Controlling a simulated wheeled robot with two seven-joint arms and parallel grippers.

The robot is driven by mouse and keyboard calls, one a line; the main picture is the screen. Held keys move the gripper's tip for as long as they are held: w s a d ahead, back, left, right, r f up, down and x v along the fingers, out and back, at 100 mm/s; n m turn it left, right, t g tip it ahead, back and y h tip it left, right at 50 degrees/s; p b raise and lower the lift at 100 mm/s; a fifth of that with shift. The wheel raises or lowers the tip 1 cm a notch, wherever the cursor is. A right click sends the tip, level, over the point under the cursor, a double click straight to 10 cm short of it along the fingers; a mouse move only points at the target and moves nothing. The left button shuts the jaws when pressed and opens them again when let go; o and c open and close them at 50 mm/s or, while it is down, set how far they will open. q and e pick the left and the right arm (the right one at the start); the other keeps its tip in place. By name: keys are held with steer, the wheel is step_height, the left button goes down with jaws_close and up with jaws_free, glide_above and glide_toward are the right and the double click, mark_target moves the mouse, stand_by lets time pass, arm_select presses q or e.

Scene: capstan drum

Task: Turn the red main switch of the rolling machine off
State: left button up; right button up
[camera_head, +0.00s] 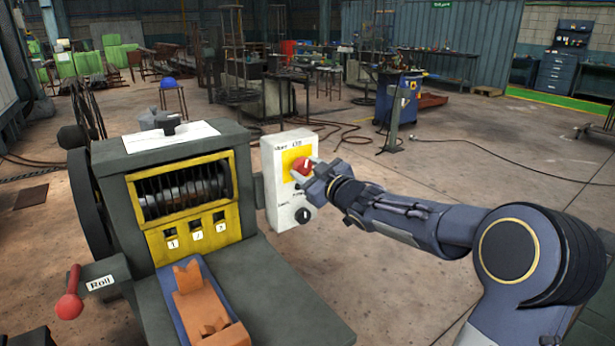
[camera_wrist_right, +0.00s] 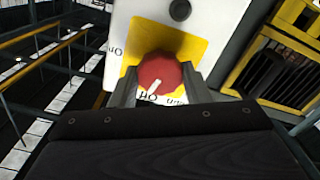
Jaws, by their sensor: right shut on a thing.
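The red main switch (camera_head: 304,164) is a round knob on a yellow plate (camera_head: 289,157), on the white control box at the right of the rolling machine. It also shows in the wrist view as a red knob (camera_wrist_right: 158,72) with a white pointer line. There the line points down and slightly left, toward partly hidden lettering. My right gripper (camera_head: 305,171) is shut on the red switch, one finger on each side of it. The fingers (camera_wrist_right: 160,84) also show in the wrist view. My left gripper is not in view.
The white control box (camera_head: 281,206) also carries a black knob (camera_head: 303,215) below the switch. The rolling machine (camera_head: 262,290) stands to its left, with a red-knobbed lever (camera_head: 69,306) labelled Roll. Orange blocks (camera_head: 199,300) lie in its blue tray. The floor to the right is open.

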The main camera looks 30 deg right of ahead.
steer(key=shift+f+n+b, duration=0.1)
steer(key=shift+n+b, duration=0.5)
steer(key=shift+n, duration=0.9)
steer(key=o, duration=1)
steer(key=shift+c, duration=0.2)
steer(key=s, duration=0.7)
steer(key=shift+s+d, duration=0.3)
steer(key=shift+s, duration=0.1)
